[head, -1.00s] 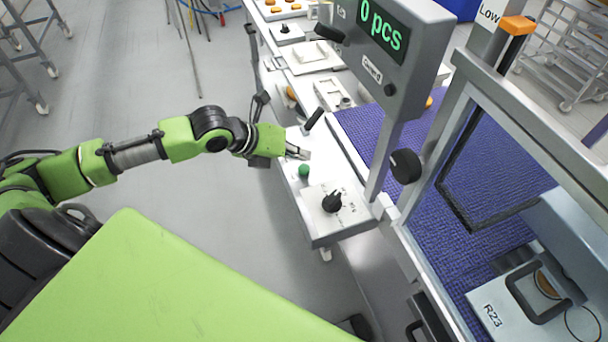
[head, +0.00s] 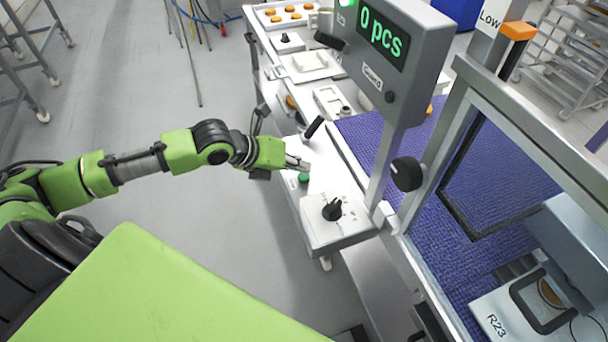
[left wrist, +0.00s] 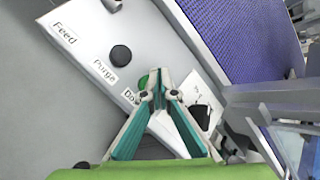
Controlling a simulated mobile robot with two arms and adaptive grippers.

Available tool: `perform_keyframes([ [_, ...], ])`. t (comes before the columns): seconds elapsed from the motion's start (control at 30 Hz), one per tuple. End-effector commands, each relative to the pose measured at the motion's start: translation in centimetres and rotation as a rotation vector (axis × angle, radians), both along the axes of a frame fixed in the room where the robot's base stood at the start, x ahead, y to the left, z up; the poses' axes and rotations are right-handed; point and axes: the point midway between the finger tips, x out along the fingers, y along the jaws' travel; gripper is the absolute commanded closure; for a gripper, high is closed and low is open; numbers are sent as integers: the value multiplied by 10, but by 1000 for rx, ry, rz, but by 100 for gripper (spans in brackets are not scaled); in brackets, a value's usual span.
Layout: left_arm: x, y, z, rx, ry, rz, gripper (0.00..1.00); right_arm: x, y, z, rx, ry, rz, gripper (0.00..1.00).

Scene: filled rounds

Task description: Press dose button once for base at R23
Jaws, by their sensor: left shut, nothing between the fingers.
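The green dose button (head: 304,178) sits on the white control panel (head: 318,195), partly hidden by my left gripper (head: 304,167). In the left wrist view the green button (left wrist: 143,82) shows just beside the shut fingertips of my left gripper (left wrist: 160,78), by a partly covered label starting "Do". Whether the fingertips touch it, I cannot tell. The R23 plate (head: 485,310) is at the lower right, with a brown round base (head: 550,292) under a dark frame. My right gripper is not in view.
A black knob (head: 332,209) stands on the panel near the button. A black button (left wrist: 120,55) sits by the Feed and Purge labels. A grey post and the purple belt (head: 440,170) lie to the right.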

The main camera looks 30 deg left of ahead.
Motion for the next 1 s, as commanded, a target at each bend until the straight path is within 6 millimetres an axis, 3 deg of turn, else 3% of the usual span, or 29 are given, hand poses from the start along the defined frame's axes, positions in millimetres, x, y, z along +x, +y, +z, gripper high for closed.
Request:
perform_keyframes([
  [1.0,0,0,-8,0,0,0,100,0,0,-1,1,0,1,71],
])
